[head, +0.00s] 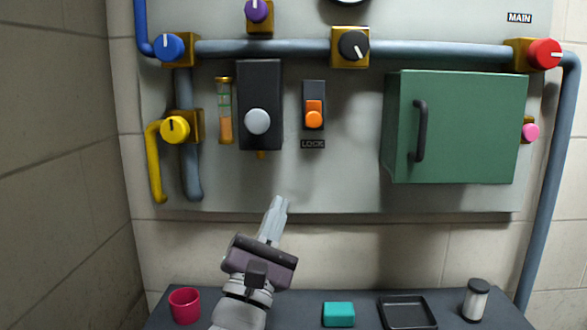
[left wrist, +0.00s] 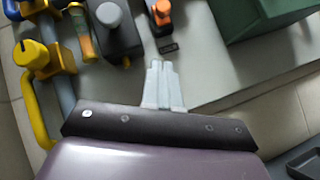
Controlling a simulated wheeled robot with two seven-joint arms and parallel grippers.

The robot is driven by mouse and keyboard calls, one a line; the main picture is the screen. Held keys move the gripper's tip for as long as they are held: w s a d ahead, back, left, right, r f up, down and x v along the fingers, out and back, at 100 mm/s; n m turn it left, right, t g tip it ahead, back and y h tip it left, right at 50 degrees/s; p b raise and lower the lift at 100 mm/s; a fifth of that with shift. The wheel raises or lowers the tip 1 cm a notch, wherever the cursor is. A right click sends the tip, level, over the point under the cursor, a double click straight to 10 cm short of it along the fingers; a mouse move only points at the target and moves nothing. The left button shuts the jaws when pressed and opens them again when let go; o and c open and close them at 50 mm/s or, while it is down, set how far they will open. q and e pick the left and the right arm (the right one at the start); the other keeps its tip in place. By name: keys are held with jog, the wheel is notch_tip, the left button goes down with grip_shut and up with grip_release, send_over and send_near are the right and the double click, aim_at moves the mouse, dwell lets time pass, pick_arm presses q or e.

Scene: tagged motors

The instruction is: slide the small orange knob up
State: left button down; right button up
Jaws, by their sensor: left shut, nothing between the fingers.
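The small orange knob (head: 314,117) sits at the lower part of a dark grey vertical slide plate on the wall panel, above a label reading LOCK (head: 313,144). The knob also shows in the left wrist view (left wrist: 163,9), near the top edge and just beyond the fingertips. My left gripper (head: 279,201) is shut and empty, below and to the left of the knob, its fingers pointing up toward the panel. In the left wrist view its fingers (left wrist: 160,66) are together and apart from the knob. My right gripper is in neither view.
A dark box with a grey round knob (head: 257,121) is left of the slide. A green cabinet (head: 470,128) with a black handle juts out at right. Pipes with coloured valves surround them. Below, a shelf holds a red cup (head: 185,305), teal block (head: 339,314) and black tray (head: 408,327).

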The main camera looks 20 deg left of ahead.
aim_at(310, 126)
pick_arm(q)
jog(key=w+r+p, duration=0.2)
jog(key=r, duration=0.1)
jog(key=w+d+r+p, duration=0.1)
jog(key=w+r+p, duration=0.1)
jog(key=r+p, duration=0.1)
jog(key=w+d+r+p, duration=0.1)
jog(key=w+r+p, duration=0.2)
jog(key=shift+w+r, duration=0.1)
jog(key=shift+r, duration=0.2)
jog(key=shift+w, duration=0.15)
jog(key=shift+r, duration=2.15)
